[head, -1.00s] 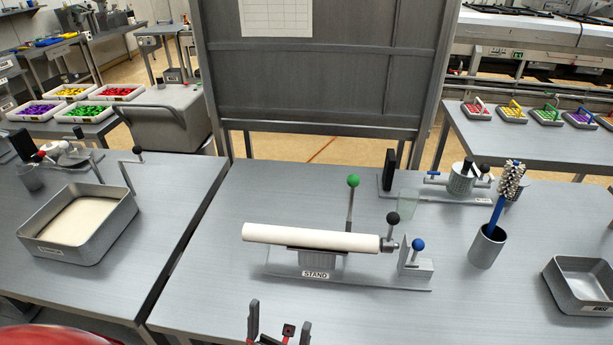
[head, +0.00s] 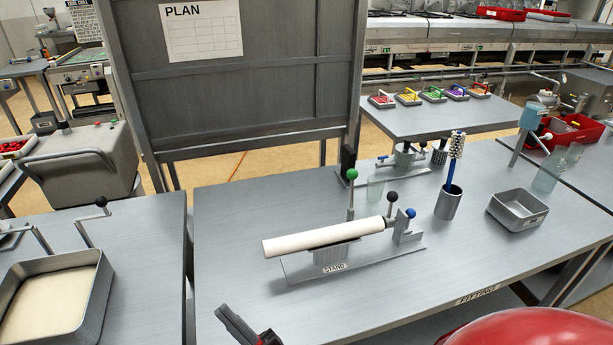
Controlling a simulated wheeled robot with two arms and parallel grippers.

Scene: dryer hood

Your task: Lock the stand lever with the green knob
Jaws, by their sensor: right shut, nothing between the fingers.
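The stand (head: 295,274) is on the grey bench in the head view, with a white roller (head: 325,236) lying along its top. The lever with the green knob (head: 352,174) rises upright from behind the roller. A black-knobbed lever (head: 391,197) and a blue knob (head: 410,213) are at the stand's right end. My right gripper (head: 238,322) is at the bottom edge, partly cut off, shut and empty. It is in front of the stand and well apart from the green-knobbed lever. My left gripper is not in view.
A holder with a brush (head: 449,203) and a small grey tray (head: 518,210) are to the right. A tray of pale material (head: 100,290) is at left. The bench left of the stand is clear.

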